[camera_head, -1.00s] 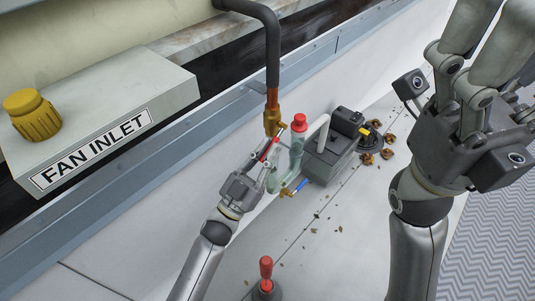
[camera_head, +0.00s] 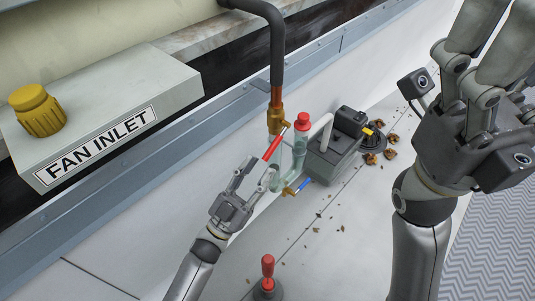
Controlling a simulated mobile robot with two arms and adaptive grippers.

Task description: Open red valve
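The red valve handle (camera_head: 273,145) is a short red lever on the brass fitting (camera_head: 275,119) at the lower end of the dark pipe. It slants down and to the left from the fitting. My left gripper (camera_head: 257,176) is below and left of the lever, with its fingers apart and nothing seen between them. It looks clear of the lever. My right gripper (camera_head: 485,75) is large at the upper right, close to the camera, far from the valve. Its fingers are raised and partly cut off by the frame, so its opening is unclear.
A blue-handled valve (camera_head: 302,185) sits below the red one on clear tubing. A red-capped clear pipe (camera_head: 302,121) and a grey pump box (camera_head: 333,150) stand close to the right. A red-knobbed lever (camera_head: 267,268) stands at the front. Brown leaves (camera_head: 372,158) lie beyond.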

